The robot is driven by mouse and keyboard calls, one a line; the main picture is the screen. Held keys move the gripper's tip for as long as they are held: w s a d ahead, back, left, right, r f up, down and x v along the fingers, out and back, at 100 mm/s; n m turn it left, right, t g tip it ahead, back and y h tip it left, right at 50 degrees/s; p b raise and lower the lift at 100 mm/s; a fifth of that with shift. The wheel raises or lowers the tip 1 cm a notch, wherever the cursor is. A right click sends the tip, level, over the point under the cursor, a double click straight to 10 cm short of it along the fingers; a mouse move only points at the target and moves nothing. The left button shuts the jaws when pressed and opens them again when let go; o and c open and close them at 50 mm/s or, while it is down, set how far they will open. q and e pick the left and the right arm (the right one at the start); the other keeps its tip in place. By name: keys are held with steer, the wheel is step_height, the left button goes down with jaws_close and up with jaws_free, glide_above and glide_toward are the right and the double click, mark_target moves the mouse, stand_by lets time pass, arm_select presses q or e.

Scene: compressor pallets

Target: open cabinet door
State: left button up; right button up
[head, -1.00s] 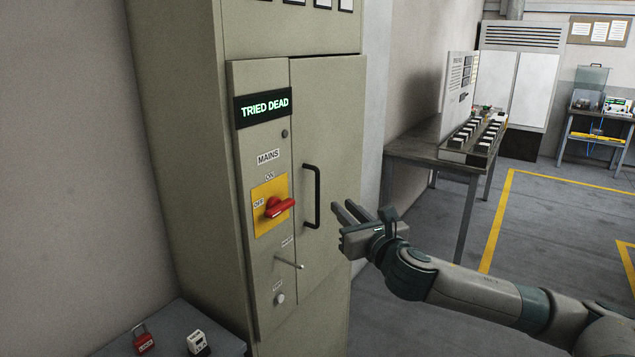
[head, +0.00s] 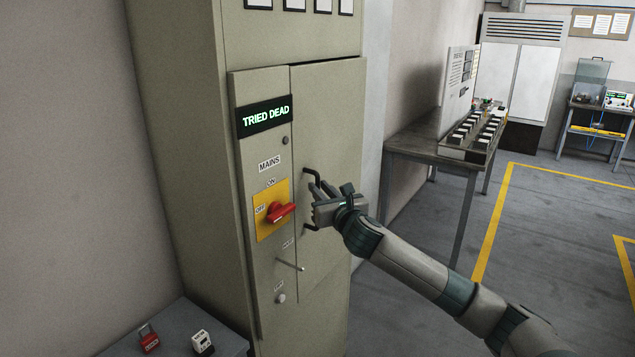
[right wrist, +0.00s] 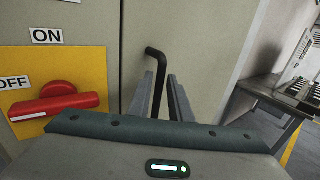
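The grey-green cabinet door (head: 328,120) is closed, beside a panel with a lit "TRIED DEAD" sign (head: 265,117). A black bar handle (head: 310,178) stands upright on the door; its middle is hidden behind my right gripper (head: 316,207). In the right wrist view the handle (right wrist: 158,80) runs down between the two fingers of my right gripper (right wrist: 162,98). The fingers are apart, with a gap beside the bar, so they are around it but not shut on it. My left gripper is not in view.
The red mains switch (head: 281,212) on its yellow plate is just left of the handle, and a thin metal lever (head: 290,264) sticks out below. A low grey table (head: 180,322) carries a red padlock (head: 149,338). Open floor (head: 405,315) lies right of the cabinet.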

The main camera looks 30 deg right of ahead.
steer(key=shift+w+d, duration=0.25)
steer(key=shift+w, duration=0.9)
jaws_close()
steer(key=shift+s, duration=0.1)
